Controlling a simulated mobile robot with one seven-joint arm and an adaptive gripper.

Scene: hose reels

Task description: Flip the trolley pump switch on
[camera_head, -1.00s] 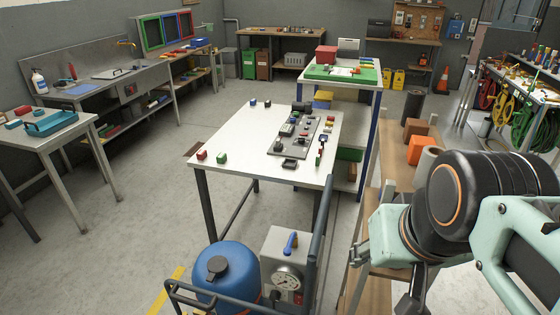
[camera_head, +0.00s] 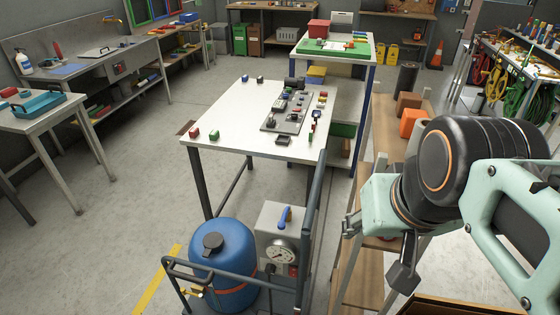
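The pump trolley stands at the bottom centre, with a dark tubular frame (camera_head: 313,215), a blue tank (camera_head: 222,262) and a grey pump box (camera_head: 268,218). The box carries a round gauge (camera_head: 280,254) and a blue lever (camera_head: 284,217) at its top. A small red part (camera_head: 293,271) shows beside the gauge; I cannot tell its position as a switch. My gripper (camera_head: 402,276) hangs at the end of my arm, right of the trolley and apart from it. Its fingers are dark and partly hidden, so its opening is unclear.
A white table (camera_head: 230,115) with a grey panel and small blocks stands behind the trolley. A wooden shelf (camera_head: 358,262) stands between the trolley and my arm. Open floor (camera_head: 100,240) lies to the left.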

